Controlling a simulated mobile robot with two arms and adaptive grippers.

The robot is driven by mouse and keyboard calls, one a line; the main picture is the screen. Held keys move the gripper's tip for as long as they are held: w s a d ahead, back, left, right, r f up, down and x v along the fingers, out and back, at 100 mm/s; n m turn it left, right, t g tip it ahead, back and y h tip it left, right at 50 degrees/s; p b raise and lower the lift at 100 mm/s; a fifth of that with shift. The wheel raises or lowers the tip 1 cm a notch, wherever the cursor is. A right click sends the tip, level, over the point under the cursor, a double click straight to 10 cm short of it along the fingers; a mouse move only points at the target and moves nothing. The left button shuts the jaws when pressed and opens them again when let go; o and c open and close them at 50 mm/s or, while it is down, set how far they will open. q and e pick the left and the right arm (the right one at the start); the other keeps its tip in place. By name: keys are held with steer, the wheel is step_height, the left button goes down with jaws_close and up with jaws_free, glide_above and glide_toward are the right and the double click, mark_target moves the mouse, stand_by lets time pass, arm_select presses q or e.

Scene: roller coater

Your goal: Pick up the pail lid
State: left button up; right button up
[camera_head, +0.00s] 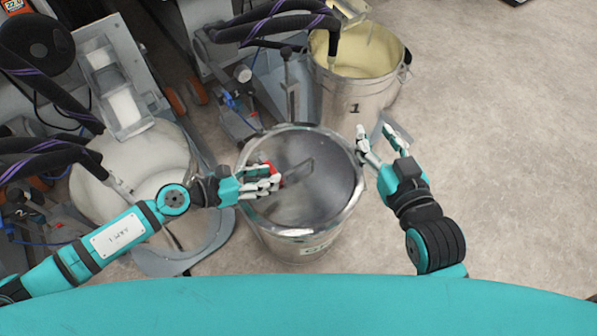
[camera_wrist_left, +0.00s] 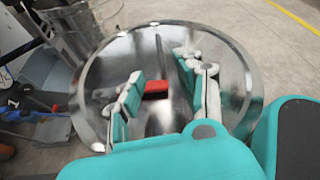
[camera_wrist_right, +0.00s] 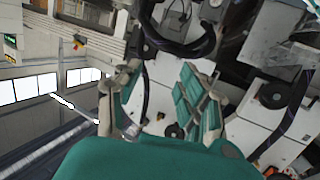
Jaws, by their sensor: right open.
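The pail lid (camera_head: 325,190) is a shiny grey round plate with a bar across it and a red part (camera_head: 268,167). It sits on the metal pail (camera_head: 300,243) in the middle of the head view. My left gripper (camera_head: 277,182) is over the left part of the lid, beside the red part. In the left wrist view its fingers (camera_wrist_left: 160,92) are apart, with the red part (camera_wrist_left: 157,87) showing in the gap; contact cannot be told. My right gripper (camera_head: 381,143) is open beyond the pail's right rim. Its spread fingers (camera_wrist_right: 157,100) show in the right wrist view.
An open metal pail (camera_head: 357,110) marked 1 stands behind. A large pale drum (camera_head: 140,165) stands at the left, among machine parts and dark hoses (camera_head: 275,22). A thin translucent piece (camera_head: 397,130) shows by my right fingers. The floor at the right is clear.

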mark_target(296, 167)
arm_select(q)
steer(key=x, duration=0.4)
steer(key=shift+w+d, duration=0.1)
steer(key=shift+d, duration=0.25)
steer(key=x, duration=0.3)
steer(key=shift+w+d+f+b, duration=0.1)
steer(key=shift+w+d+b, duration=0.1)
steer(key=shift+d+b, duration=0.15)
steer(key=shift+w+d+f, duration=0.15)
steer(key=shift+d, duration=0.1)
arm_select(e)
steer(key=shift+w+a+r+t, duration=0.15)
steer(key=shift+r+t, duration=0.25)
steer(key=shift+r, duration=0.2)
steer(key=shift+w+a+r+t, duration=0.15)
steer(key=shift+r+t, duration=0.25)
steer(key=shift+r, duration=0.2)
arm_select(q)
jaws_close()
